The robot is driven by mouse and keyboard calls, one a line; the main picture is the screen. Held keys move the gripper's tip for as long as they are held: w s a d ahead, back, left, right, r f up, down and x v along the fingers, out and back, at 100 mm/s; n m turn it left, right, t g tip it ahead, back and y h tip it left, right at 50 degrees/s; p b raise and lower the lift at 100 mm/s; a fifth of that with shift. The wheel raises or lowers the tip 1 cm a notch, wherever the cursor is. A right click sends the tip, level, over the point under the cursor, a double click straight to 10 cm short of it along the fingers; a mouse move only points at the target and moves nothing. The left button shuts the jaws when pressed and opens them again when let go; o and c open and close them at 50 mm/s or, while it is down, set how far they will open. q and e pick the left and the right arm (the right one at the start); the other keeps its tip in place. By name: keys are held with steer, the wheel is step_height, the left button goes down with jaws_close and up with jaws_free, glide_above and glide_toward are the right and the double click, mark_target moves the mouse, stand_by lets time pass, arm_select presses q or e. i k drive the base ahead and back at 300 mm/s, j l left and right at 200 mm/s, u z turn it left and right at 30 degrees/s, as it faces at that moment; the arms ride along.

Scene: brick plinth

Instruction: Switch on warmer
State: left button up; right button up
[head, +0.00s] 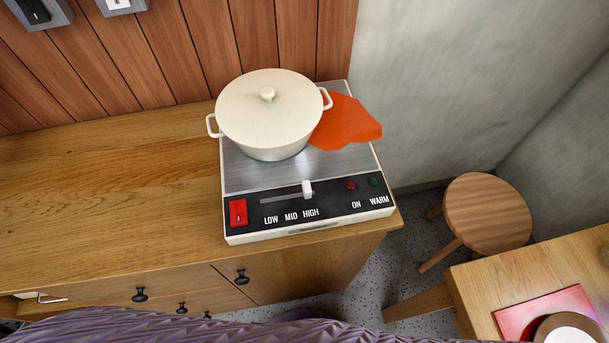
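The warmer (204,164) is a flat white-edged appliance with a metal top, standing at the right end of a wooden counter. Its black front panel holds a red rocker switch (238,213) at the left, marked with a short line. A white slider knob (307,189) sits near HIGH, right of LOW and MID. A dark red lamp (350,186) above ON and a dark green lamp (374,182) above WARM look unlit. A lidded cream pot (268,112) stands on the metal top. Neither of my grippers is in view.
An orange cloth (350,124) lies at the pot's right, over the warmer's edge. The wooden counter (110,190) is clear left of the warmer. A round stool (487,213) and a table (500,285) with a red mat stand at the right. Wall switches are at top left.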

mark_target(239, 213)
steer(key=u, duration=0.85)
